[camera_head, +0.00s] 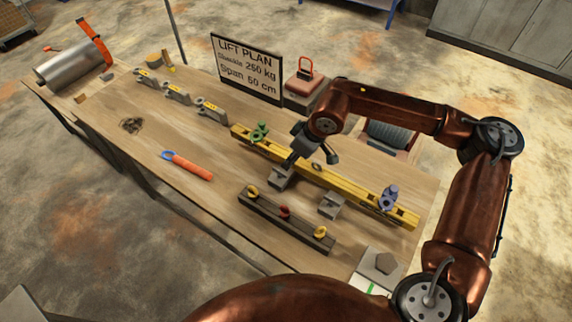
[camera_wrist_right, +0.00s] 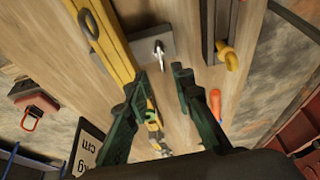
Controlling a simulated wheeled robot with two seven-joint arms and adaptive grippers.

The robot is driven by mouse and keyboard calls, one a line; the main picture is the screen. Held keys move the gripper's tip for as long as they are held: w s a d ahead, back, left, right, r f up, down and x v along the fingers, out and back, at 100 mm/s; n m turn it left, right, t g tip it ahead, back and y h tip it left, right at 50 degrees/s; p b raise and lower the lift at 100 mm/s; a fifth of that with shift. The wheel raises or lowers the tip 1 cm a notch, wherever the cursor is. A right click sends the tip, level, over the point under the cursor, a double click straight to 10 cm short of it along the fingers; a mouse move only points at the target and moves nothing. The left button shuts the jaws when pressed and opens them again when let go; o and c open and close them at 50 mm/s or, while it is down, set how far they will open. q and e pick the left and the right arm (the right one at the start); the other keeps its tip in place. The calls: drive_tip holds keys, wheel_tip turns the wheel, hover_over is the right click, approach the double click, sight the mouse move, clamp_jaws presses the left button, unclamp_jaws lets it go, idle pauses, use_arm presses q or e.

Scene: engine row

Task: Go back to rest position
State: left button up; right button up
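My right arm reaches in from the right in the head view, with its gripper (camera_head: 303,158) over the middle of the yellow beam (camera_head: 345,183). In the right wrist view the two dark green fingers (camera_wrist_right: 161,75) are apart with nothing held between them. The beam (camera_wrist_right: 106,48) runs beside the fingers there. A green shackle (camera_head: 260,132) is at the beam's left part and a blue-purple shackle (camera_head: 388,198) near its right end. Grey supports (camera_head: 331,207) stand along the beam's near side. My left gripper is not in either view.
A dark rack (camera_head: 262,212) with yellow and red hooks lies in front of the beam. An orange-handled tool (camera_head: 192,167) lies left of it. A lift plan sign (camera_head: 247,70) and a red padlock-like item (camera_head: 305,72) stand behind. The table's left-middle (camera_head: 120,105) is mostly clear.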

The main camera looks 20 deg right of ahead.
drive_tip(key=shift+v, duration=0.95)
